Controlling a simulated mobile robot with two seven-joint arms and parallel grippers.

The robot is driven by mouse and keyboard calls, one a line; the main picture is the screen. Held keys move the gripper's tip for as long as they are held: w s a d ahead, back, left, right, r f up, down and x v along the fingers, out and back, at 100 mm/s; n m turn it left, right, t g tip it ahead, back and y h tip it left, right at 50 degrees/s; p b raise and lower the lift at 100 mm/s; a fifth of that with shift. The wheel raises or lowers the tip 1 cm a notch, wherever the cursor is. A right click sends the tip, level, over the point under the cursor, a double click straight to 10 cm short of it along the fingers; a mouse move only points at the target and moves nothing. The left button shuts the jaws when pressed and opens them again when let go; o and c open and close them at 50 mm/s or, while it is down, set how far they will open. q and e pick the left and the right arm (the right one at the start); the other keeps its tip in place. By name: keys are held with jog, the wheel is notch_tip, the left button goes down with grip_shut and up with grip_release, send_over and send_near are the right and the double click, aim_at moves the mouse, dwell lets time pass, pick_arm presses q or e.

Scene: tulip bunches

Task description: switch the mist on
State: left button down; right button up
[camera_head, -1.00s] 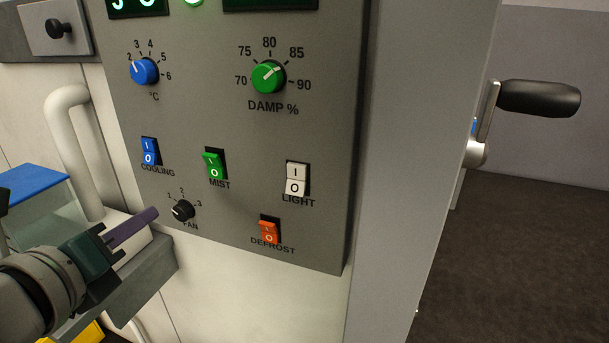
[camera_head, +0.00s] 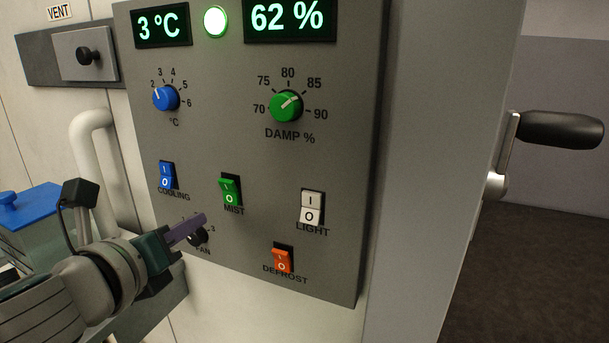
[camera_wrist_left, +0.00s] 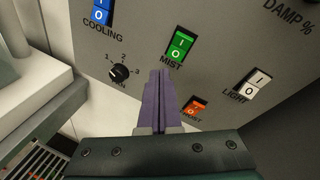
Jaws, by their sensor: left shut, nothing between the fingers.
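The green MIST rocker switch (camera_head: 230,190) sits on the grey control panel (camera_head: 250,240), between the blue COOLING switch and the white LIGHT switch. It also shows in the left wrist view (camera_wrist_left: 179,45). My left gripper (camera_head: 203,218) is shut and empty, its purple fingers together. In the head view its tips are below and left of the MIST switch, in front of the FAN knob. In the left wrist view the tips (camera_wrist_left: 160,73) point up toward the MIST label, just below the switch. I cannot tell the gap to the panel. My right gripper is not in view.
Near the tips are the FAN knob (camera_wrist_left: 121,71), the blue COOLING switch (camera_head: 166,175), the orange DEFROST switch (camera_head: 283,259) and the white LIGHT switch (camera_head: 311,207). Two dials sit above. A pale handle (camera_head: 85,150) stands left of the panel. Lit displays read 3 °C and 62 %.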

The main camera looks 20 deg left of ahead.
aim_at(223, 189)
pick_arm(q)
jog(key=shift+w+d+r+p, duration=0.1)
jog(key=shift+w+r, duration=0.2)
jog(key=shift+w, duration=0.35)
jog(key=shift+w+r+p, duration=0.1)
jog(key=shift+w+r, duration=0.15)
jog(key=shift+w, duration=0.4)
jog(key=shift+w+d+r+p, duration=0.1)
jog(key=shift+w+r, duration=0.2)
jog(key=shift+w, duration=0.35)
dwell(0.5)
jog(key=shift+w+r, duration=0.15)
jog(key=shift+w, duration=0.25)
jog(key=shift+w+r, duration=0.1)
jog(key=shift+w, duration=0.25)
dwell(0.7)
jog(key=shift+s, duration=0.1)
jog(key=shift+s+f, duration=0.25)
jog(key=shift+s, duration=0.4)
jog(key=s, duration=0.1)
jog(key=s+f, duration=0.1)
jog(key=s, duration=0.1)
jog(key=s+f, duration=0.1)
jog(key=shift+s+a+b, duration=0.2)
jog(key=shift+s+b, duration=0.1)
